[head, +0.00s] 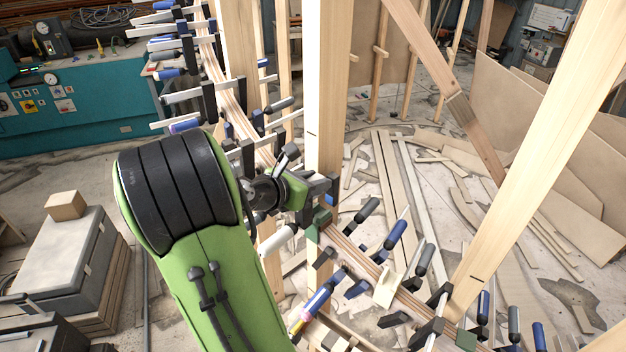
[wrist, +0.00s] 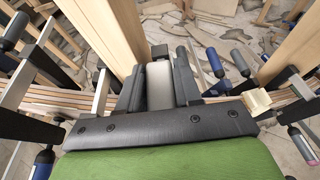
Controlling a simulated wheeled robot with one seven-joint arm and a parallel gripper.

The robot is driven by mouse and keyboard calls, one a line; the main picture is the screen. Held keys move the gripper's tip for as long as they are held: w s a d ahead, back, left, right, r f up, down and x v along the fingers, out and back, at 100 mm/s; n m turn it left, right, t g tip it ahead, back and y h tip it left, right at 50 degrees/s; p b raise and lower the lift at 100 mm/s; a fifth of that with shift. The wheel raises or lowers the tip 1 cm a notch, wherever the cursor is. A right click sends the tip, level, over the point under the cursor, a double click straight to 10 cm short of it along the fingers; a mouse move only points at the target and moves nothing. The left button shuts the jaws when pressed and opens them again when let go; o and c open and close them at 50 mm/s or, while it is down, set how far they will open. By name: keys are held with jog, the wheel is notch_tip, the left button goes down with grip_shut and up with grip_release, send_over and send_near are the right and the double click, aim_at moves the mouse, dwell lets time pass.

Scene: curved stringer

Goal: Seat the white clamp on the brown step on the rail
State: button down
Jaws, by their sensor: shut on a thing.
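My gripper (wrist: 158,82) is shut on a pale grey bar, part of the white clamp (wrist: 159,88), which stands between its two dark fingers. In the head view my gripper (head: 308,182) is beside a wooden post, above the curved rail (head: 350,252). A white handle (head: 278,240) shows just below it and appears to belong to the held clamp. My arm and gripper hide much of the clamp, and I cannot tell whether it touches the rail. I cannot make out the brown step with certainty.
Upright posts (head: 328,90) and a leaning timber (head: 535,170) stand close to the rail. Several blue- and black-handled clamps (head: 395,235) line it on both sides. A cream block (head: 388,288) sits on the rail to the right. A teal bench (head: 80,115) stands at left.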

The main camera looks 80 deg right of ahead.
jog(key=shift+f+b, duration=0.95)
jog(key=shift+f, duration=0.75)
jog(key=shift+f+b, duration=0.95)
jog(key=shift+f, duration=0.5)
jog(key=shift+f, duration=0.15)
jog(key=shift+f, duration=0.35)
jog(key=c, duration=0.7)
grip_release()
